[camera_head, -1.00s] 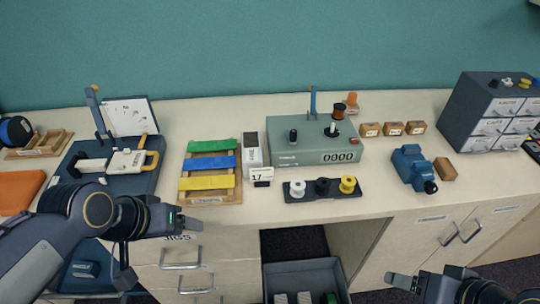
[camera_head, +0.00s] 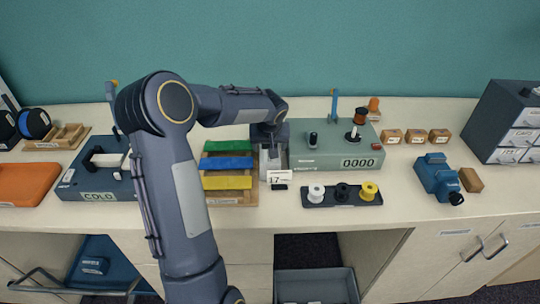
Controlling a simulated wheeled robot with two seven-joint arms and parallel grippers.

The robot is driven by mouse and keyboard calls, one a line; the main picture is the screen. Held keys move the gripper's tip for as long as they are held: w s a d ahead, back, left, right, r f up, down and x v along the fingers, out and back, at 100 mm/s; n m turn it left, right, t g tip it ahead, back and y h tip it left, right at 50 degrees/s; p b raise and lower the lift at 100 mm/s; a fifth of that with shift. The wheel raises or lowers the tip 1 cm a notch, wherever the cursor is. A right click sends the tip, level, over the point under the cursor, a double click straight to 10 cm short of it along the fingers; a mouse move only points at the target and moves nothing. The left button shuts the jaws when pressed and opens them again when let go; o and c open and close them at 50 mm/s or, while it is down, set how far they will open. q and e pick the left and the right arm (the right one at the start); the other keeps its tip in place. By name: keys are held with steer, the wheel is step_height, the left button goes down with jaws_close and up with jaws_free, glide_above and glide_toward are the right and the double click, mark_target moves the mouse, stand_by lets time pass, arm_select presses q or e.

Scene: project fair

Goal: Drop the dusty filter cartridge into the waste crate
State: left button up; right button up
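A tan-brown block (camera_head: 471,180) lies on the bench touching or close beside a blue device (camera_head: 437,176) with a black nozzle. It may be the dusty filter cartridge, but I cannot tell for certain. An open grey crate (camera_head: 316,272) stands in the gap under the bench, and a blue bin (camera_head: 96,252) stands low at the left. Their labels are unreadable, so I cannot tell which is the waste crate. My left gripper (camera_head: 270,153) points down at a whitish upright box behind the "17" card. Its fingers are too small to read. My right gripper is out of view.
My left arm crosses the middle-left and hides part of the COLD station (camera_head: 98,195). Green, blue and yellow strips lie on a wooden rack (camera_head: 232,201). A spool tray (camera_head: 341,203), grey counter box (camera_head: 300,158), small labelled boxes (camera_head: 416,136) and drawer cabinet (camera_head: 485,115) fill the bench.

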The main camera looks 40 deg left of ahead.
arm_select(q)
steer(key=p+x, duration=0.1)
steer(key=x, duration=0.3)
steer(key=shift+f, duration=0.25)
steer(key=shift+d, duration=0.1)
steer(key=shift+c, duration=0.3)
steer(key=c, duration=0.8)
steer(key=shift+o, duration=0.2)
steer(key=shift+r, duration=0.15)
